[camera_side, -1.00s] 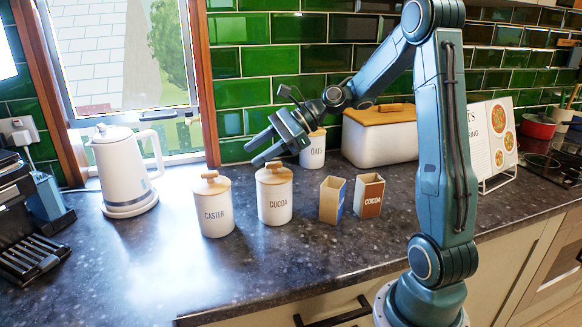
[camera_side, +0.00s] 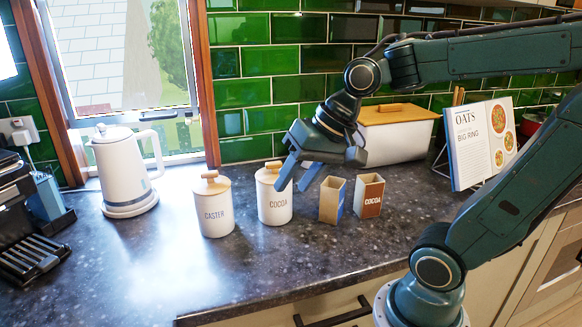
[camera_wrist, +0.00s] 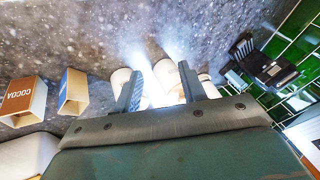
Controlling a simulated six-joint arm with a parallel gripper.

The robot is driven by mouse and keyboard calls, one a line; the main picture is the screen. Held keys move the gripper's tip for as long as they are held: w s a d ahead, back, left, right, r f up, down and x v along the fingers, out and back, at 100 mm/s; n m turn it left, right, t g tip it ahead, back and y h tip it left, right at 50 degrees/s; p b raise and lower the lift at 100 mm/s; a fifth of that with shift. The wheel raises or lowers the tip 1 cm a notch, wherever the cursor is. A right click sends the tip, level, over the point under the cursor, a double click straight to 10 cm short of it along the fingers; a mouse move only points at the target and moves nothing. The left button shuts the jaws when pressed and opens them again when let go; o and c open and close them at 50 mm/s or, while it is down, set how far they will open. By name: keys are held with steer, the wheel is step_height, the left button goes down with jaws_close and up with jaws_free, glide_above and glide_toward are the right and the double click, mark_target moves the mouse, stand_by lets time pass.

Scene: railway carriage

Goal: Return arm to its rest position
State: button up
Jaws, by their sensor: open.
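My gripper (camera_side: 291,187) is open and empty in the side view, its fingers pointing down. It hangs above the counter by the COCOA canister (camera_side: 274,203), overlapping its right edge in the picture; I cannot tell the exact gap. In the wrist view my gripper (camera_wrist: 160,70) shows two spread fingers, with pale canisters beyond them. My forearm reaches in from the upper right, and my upper arm leans to the right.
The CASTER canister (camera_side: 213,212), an open tan box (camera_side: 331,203) and the COCOA box (camera_side: 369,196) stand on the counter (camera_side: 270,265). A white kettle (camera_side: 122,172) is left. A wooden-lidded bin (camera_side: 400,140) and cookbook (camera_side: 480,145) are behind. The front counter is clear.

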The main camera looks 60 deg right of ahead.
steer(key=s+n+h, duration=0.1)
steer(key=s+n, duration=0.5)
steer(key=s, duration=0.1)
steer(key=shift+s+d+h, duration=0.3)
steer(key=shift+s+d, duration=0.05)
steer(key=shift+d, duration=0.1)
steer(key=shift+f, duration=0.1)
stand_by(0.5)
